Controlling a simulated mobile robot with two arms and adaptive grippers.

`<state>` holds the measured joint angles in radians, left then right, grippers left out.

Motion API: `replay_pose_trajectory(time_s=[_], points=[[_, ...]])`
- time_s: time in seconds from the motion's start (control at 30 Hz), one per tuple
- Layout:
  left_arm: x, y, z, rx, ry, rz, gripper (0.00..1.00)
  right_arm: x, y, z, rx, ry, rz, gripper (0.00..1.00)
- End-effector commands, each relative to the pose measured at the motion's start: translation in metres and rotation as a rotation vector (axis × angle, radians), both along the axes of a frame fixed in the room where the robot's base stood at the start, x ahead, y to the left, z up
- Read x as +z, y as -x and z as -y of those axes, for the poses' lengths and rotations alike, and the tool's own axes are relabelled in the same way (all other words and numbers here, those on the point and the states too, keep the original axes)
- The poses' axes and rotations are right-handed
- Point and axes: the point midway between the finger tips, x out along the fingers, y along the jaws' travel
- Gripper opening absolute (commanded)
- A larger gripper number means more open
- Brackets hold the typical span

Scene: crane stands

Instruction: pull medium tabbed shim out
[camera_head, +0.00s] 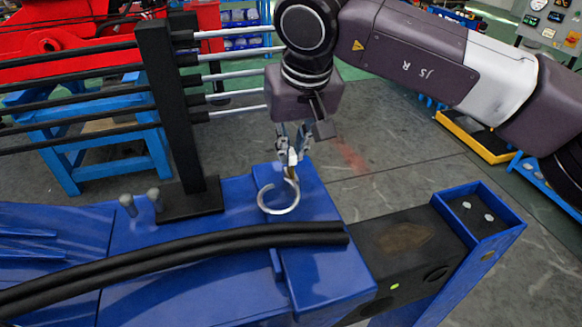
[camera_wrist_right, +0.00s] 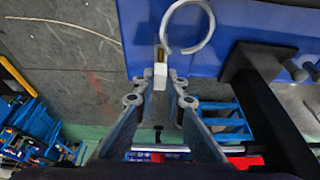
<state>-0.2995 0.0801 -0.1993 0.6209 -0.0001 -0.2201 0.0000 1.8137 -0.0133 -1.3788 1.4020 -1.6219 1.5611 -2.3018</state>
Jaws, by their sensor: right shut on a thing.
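The tabbed shim (camera_head: 280,211) is an open silvery C-shaped ring with a short brass-coloured stem and a pale tab. My right gripper (camera_head: 292,157) points down and is shut on the tab, with the ring hanging out beyond the fingertips. The wrist view shows the same shim (camera_wrist_right: 191,50) ahead of my right gripper (camera_wrist_right: 160,75), over blue metal. Nothing shows inside the ring but blue surface. I cannot tell whether the ring touches that surface or is just above it. My left gripper is out of view.
The blue crane stand (camera_head: 190,285) fills the front, with black hoses (camera_head: 180,258) running across it near the ring. A black upright post (camera_head: 170,105) with several silver rods (camera_head: 235,75) stands at the left. Grey floor (camera_head: 385,165) lies open on the right.

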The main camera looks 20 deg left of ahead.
Motion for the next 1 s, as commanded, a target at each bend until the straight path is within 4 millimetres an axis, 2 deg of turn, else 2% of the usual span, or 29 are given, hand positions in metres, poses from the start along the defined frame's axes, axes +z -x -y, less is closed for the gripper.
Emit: replay_pose_trajectory(time_s=[0.7,1.0], points=[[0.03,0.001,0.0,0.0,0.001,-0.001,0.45,0.039,0.0,0.0,0.0,0.0,0.001,0.0],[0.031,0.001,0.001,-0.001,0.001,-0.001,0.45,0.04,0.0,0.0,0.0,-0.001,0.001,0.0]])
